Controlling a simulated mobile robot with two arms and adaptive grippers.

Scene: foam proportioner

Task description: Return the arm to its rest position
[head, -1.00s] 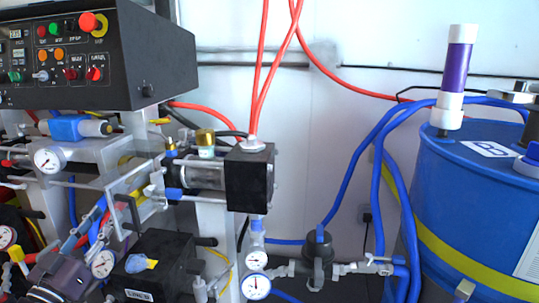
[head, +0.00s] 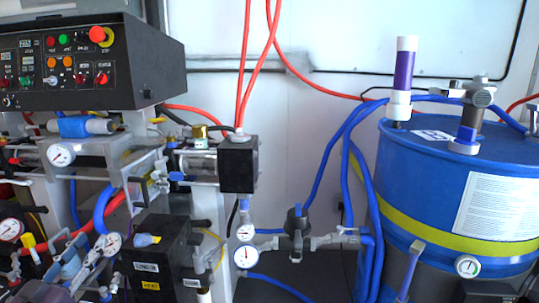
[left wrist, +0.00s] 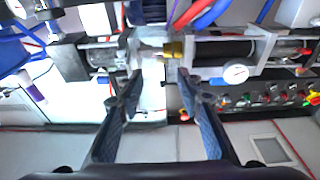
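My left gripper (left wrist: 157,85) is open in the left wrist view. Its two dark fingers stand apart with nothing held between them. In the head view only part of it (head: 106,288) shows, low at the left edge, in front of the proportioner's gauges and pipes. In the wrist view the brass fitting (left wrist: 173,50) and the clear cylinder beside it lie beyond the fingertips, apart from them. My right gripper is in neither view.
The black control panel (head: 80,62) overhangs the pipework at upper left. A blue drum (head: 430,185) with a purple-and-white cylinder (head: 403,75) stands at right. Red hoses (head: 245,65) and blue hoses (head: 352,165) hang between. White wall (head: 300,120) shows behind.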

